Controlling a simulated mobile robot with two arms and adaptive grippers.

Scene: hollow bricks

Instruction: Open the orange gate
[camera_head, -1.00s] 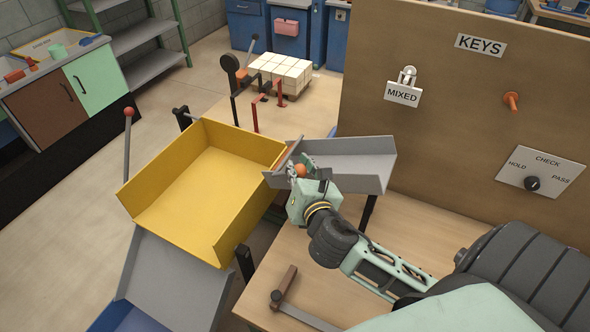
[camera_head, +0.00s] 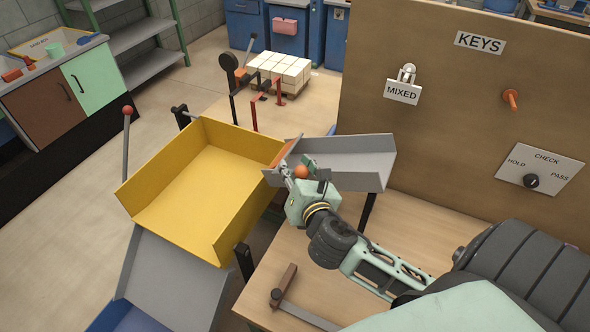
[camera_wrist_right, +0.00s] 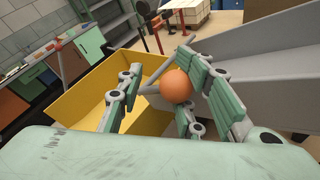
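The orange gate (camera_head: 286,151) stands at the left, lower end of the grey chute (camera_head: 350,150), beside the yellow tray (camera_head: 205,185). An orange ball knob (camera_head: 301,171) shows at my right gripper (camera_head: 299,168); that it belongs to the gate is likely, but the join is hidden. In the right wrist view the orange knob (camera_wrist_right: 177,85) lies between the spread green fingers of my right gripper (camera_wrist_right: 165,92). It is close to the right finger, with a gap to the left finger. My left gripper is not in view.
A tall brown panel (camera_head: 440,120) with signs, an orange peg (camera_head: 511,99) and a dial (camera_head: 531,181) stands at the right. A brown-handled tool (camera_head: 285,287) lies on the wooden table. A red-tipped lever (camera_head: 127,130) stands left of the yellow tray.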

